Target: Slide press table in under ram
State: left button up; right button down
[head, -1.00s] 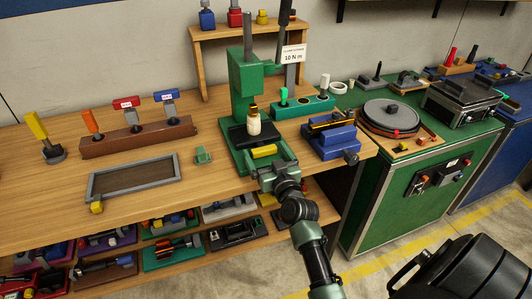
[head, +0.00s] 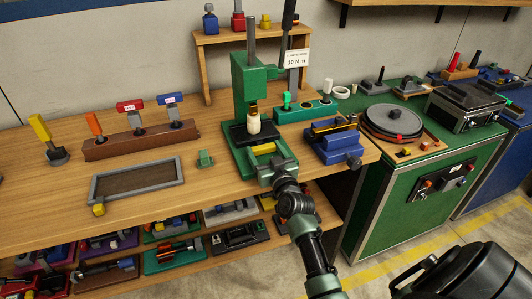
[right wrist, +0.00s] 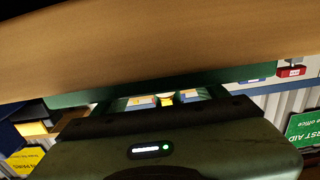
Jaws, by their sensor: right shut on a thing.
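The green press (head: 246,85) stands on the wooden bench with its column upright. Its black press table (head: 238,134) lies low between the column and the front of the green base. A cream piece with a brassy top (head: 253,126) stands upright on the table, close below the press head; whether it touches the ram is unclear. A yellow block (head: 264,149) shows at the table's front. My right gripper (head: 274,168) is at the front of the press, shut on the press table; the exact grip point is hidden. My left gripper is out of view.
A blue vise-like fixture (head: 335,145) stands close right of the press, a teal block (head: 306,112) behind it. The bench edge (right wrist: 160,55) crosses the right wrist view.

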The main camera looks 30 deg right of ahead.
jog(key=shift+c, duration=0.9)
grip_release()
jog(key=shift+r, duration=0.2)
jog(key=shift+o, duration=0.3)
jog(key=shift+w+f, duration=0.15)
jog(key=v, duration=0.7)
jog(key=shift+s+b, duration=0.4)
